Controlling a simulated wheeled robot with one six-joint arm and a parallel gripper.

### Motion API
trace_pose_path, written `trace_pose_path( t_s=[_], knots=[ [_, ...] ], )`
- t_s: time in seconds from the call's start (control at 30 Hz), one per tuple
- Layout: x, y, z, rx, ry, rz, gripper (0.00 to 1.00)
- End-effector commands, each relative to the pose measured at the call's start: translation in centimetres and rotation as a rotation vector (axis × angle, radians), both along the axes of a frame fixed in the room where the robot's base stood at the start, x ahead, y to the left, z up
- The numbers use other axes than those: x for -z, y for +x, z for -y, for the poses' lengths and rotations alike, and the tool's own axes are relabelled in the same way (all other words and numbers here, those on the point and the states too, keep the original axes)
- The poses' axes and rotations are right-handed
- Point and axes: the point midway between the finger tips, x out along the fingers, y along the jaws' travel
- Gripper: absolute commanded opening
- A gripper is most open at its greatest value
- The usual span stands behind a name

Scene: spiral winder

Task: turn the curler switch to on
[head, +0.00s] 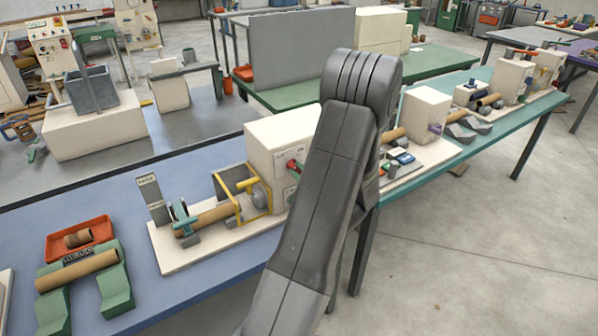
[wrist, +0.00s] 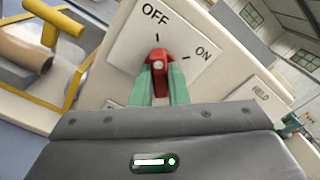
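The curler switch is a red knob (wrist: 158,57) on a white plate (wrist: 126,50) marked OFF and ON in the wrist view. The knob points up toward the OFF mark; the ON mark is to its right. The green fingers of my gripper (wrist: 159,72) lie on both sides of the knob and appear closed against it. In the head view my arm hides most of my gripper; a small red part shows on the side of the cream machine box (head: 272,145) beside the arm.
A yellow frame (head: 243,190) with a brown tube (head: 213,217) stands left of the box. A red tray (head: 79,238) and green cradles (head: 115,290) lie farther left on the blue table.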

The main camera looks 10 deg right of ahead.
Motion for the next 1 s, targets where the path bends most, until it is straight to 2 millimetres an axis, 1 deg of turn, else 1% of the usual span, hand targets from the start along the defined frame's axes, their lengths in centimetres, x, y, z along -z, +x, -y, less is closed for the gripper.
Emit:
trace_pose_path(
  t_s=[0.27, 0.47, 0.67, 1.0],
  knots=[
    [0.03, -0.04, -0.01, -0.001, 0.007, -0.003, 0.00],
    [0.10, -0.04, -0.02, -0.001, 0.063, -0.023, 0.00],
    [0.17, -0.04, -0.03, -0.001, 0.188, -0.068, 0.00],
    [0.05, -0.04, -0.02, -0.001, 0.485, -0.176, 0.00]
  ],
)
